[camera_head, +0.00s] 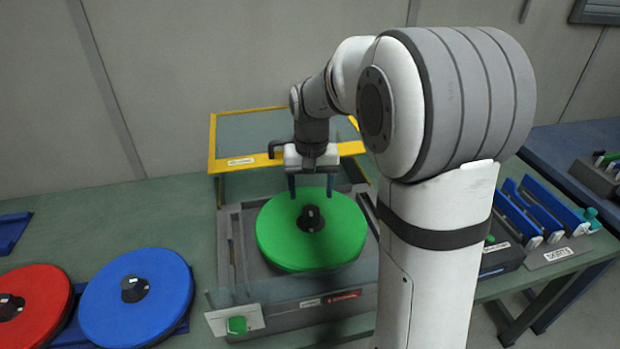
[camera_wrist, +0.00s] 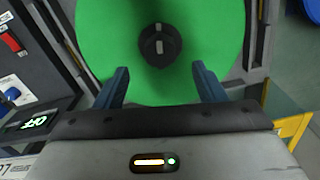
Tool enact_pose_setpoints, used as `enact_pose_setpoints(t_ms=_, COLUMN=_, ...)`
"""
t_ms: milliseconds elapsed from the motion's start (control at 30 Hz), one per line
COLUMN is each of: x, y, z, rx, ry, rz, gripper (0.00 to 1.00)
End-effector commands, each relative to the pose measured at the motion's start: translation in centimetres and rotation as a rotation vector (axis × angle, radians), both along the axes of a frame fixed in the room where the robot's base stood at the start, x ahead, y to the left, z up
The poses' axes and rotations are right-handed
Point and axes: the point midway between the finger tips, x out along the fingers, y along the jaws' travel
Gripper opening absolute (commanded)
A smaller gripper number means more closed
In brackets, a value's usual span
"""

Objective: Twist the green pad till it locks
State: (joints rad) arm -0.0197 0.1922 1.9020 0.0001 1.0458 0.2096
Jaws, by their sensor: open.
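The green pad (camera_head: 282,240) is a round disc lying flat on a grey machine (camera_head: 318,299) on the bench. A dark hub knob (camera_head: 311,218) with a pale mark stands at its middle. My gripper (camera_head: 312,190) is above the far part of the pad, pointing down, with its two blue fingers apart and nothing between them. In the wrist view the open fingers (camera_wrist: 161,84) point toward the knob (camera_wrist: 159,45), which is beyond the tips. The green pad (camera_wrist: 100,40) fills the top of that view. I cannot tell the exact height of the tips above the pad.
A yellow-edged frame (camera_head: 213,150) stands behind the machine. A blue disc (camera_head: 160,310) and a red disc (camera_head: 45,290) lie at the left. A green button (camera_head: 237,325) is on the machine's front. Blue racked parts (camera_head: 540,205) stand at the right. My arm hides the machine's right side.

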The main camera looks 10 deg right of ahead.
Motion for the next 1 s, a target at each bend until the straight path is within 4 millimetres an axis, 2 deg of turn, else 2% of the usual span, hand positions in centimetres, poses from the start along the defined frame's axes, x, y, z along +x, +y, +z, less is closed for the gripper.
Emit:
enact_pose_setpoints(t_ms=167, x=0.3, y=0.0, z=-1.6, rx=0.0, ry=0.006, rz=-0.004, gripper=0.64)
enact_pose_setpoints(t_ms=400, x=0.2, y=-0.1, z=-5.2, rx=0.0, ry=0.006, rz=-0.004, gripper=0.64)
enact_pose_setpoints(t_ms=600, x=0.3, y=-0.1, z=-7.3, rx=0.0, ry=0.003, rz=-0.005, gripper=0.64)
enact_pose_setpoints(t_ms=967, x=0.3, y=-0.1, z=-7.9, rx=-0.001, ry=0.002, rz=-0.005, gripper=0.64)
enact_pose_setpoints(t_ms=1000, x=0.3, y=-0.1, z=-7.9, rx=0.0, ry=0.002, rz=-0.005, gripper=0.6)
